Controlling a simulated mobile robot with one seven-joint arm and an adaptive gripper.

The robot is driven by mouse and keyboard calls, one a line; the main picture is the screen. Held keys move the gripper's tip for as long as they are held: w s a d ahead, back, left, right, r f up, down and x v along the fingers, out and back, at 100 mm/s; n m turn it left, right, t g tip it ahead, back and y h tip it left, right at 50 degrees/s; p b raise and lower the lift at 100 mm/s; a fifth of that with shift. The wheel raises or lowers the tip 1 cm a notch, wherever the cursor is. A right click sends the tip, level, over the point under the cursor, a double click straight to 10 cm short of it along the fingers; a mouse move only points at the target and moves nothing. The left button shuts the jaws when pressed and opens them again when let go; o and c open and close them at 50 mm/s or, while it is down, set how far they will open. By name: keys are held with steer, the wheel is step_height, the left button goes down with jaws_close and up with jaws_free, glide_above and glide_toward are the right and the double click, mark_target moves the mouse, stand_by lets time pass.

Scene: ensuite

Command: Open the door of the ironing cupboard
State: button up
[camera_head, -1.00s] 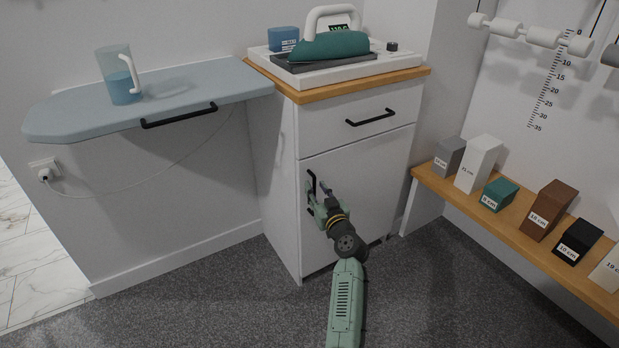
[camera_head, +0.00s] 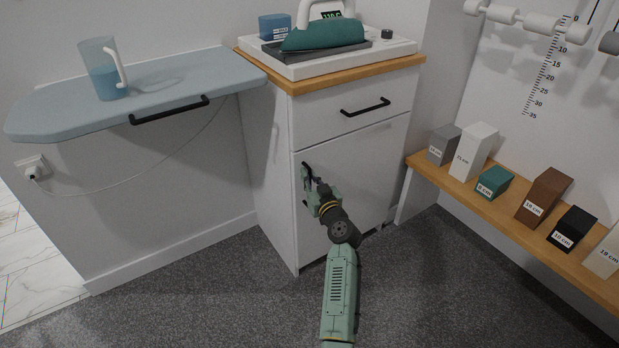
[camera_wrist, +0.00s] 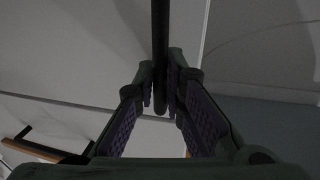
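The ironing cupboard (camera_head: 268,170) is a white cabinet with a wooden top in the middle of the head view. Its door (camera_head: 372,165) is the white front panel below a drawer and looks flush, with no clear gap showing. The door has a black upright handle (camera_head: 305,172) near its left edge, partly hidden by my gripper (camera_head: 312,188). In the wrist view the black handle bar (camera_wrist: 160,40) runs down between the two fingers of my gripper (camera_wrist: 165,92). The fingertips are close on both sides of the bar and look shut on it.
A drawer with a black handle (camera_head: 365,107) is above the door. A blue-grey ironing board (camera_head: 170,85) with a jug (camera_head: 104,75) juts out at left. A low wooden bench (camera_head: 500,207) with several blocks stands at right. Grey carpet (camera_head: 230,300) in front is clear.

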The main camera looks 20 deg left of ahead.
jaws_close()
stand_by(0.4)
